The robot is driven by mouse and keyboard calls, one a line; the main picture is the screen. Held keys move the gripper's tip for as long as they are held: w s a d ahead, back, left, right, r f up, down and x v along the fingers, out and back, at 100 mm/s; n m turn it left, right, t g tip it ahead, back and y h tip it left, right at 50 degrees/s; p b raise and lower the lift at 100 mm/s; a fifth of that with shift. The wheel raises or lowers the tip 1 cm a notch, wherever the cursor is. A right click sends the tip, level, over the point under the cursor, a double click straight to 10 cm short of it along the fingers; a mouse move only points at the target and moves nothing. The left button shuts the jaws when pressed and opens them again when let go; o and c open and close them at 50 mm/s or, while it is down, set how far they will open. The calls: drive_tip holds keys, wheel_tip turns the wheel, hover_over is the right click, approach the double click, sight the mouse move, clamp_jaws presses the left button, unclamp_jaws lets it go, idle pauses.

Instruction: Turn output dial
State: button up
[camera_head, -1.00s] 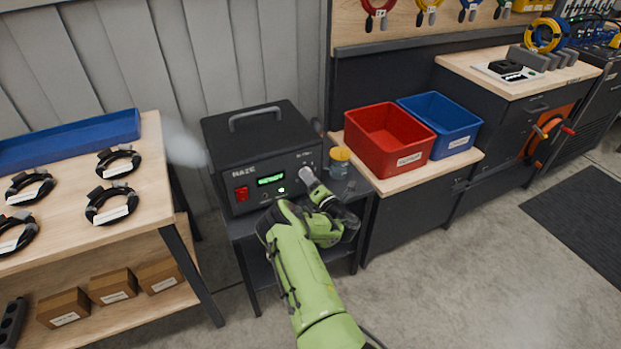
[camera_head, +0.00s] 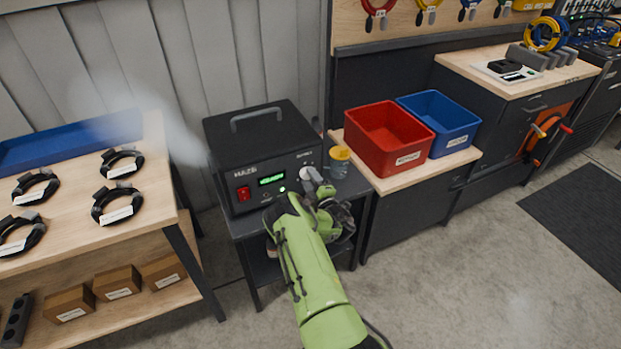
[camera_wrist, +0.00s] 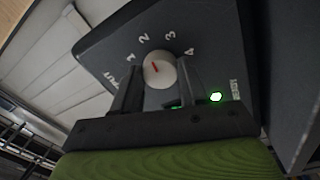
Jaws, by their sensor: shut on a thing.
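A yellow-lidded jar (camera_head: 339,162) stands close right of the unit. Red (camera_head: 385,140) and blue (camera_head: 440,122) bins sit on the cabinet to the right. A wooden bench (camera_head: 150,180) with several black cable coils is at left. Open floor lies at front right.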

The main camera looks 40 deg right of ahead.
drive_tip(key=shift+m+h+p, duration=0.3)
drive_tip(key=shift+m+p, duration=0.75)
drive_tip(key=shift+m, duration=2.75)
drive_tip(key=shift+f+g, duration=0.1)
drive_tip(key=shift+g, duration=0.2)
drive_tip(key=o, duration=1.1)
drive_tip(key=shift+c, duration=0.2)
drive_tip(key=shift+a, duration=0.1)
drive_tip(key=p+v, duration=0.8)
drive_tip(key=v, duration=0.5)
drive_tip(key=shift+s+r, duration=0.3)
drive_tip(key=shift+s, duration=0.1)
